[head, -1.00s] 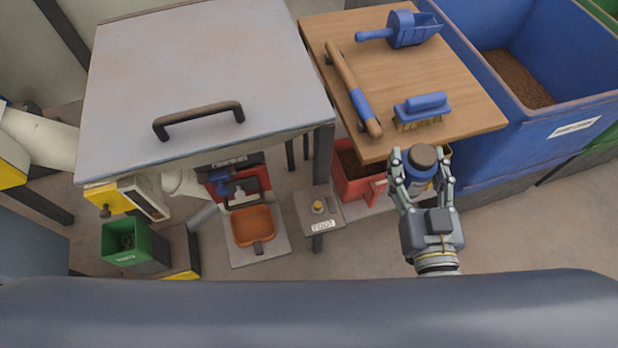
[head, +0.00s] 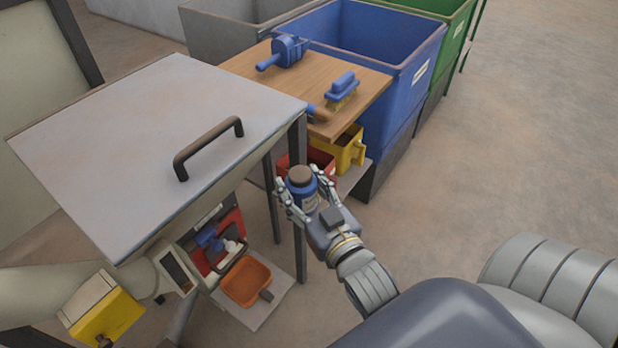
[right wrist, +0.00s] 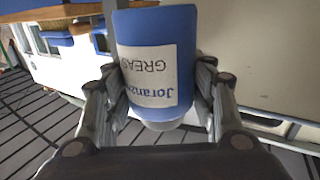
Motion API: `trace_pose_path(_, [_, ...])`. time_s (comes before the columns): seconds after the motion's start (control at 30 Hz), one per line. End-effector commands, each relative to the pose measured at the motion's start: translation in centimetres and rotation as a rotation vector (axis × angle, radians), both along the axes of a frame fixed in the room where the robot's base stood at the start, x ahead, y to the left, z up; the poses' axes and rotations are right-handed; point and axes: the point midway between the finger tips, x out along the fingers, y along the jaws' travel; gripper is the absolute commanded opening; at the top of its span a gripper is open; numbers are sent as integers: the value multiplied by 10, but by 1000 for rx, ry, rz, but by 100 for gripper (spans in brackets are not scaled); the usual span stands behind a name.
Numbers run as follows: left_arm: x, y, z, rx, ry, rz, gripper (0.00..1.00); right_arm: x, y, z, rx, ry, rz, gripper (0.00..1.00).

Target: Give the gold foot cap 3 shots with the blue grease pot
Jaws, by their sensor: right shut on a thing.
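The blue grease pot (head: 301,187), with a brown top and a white label, is held upright in my right gripper (head: 306,192), just right of the grey cabinet's front leg. In the right wrist view the pot (right wrist: 155,35) sits between the two fingers (right wrist: 158,78), its label reading upside down. The gold foot cap does not show now; the spot where it was is hidden or out of view. My left gripper is not in view.
The grey cabinet (head: 130,140) with a dark handle fills the left. An orange scoop tray (head: 246,281) lies below it. A wooden board (head: 240,68) with a blue brush (head: 341,87) and scoop is behind. The floor at right is clear.

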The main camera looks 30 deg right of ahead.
Motion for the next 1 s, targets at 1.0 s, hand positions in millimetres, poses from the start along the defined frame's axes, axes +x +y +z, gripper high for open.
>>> trace_pose_path(1.0, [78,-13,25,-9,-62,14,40,75,-85,-45,25,-24,-186,18])
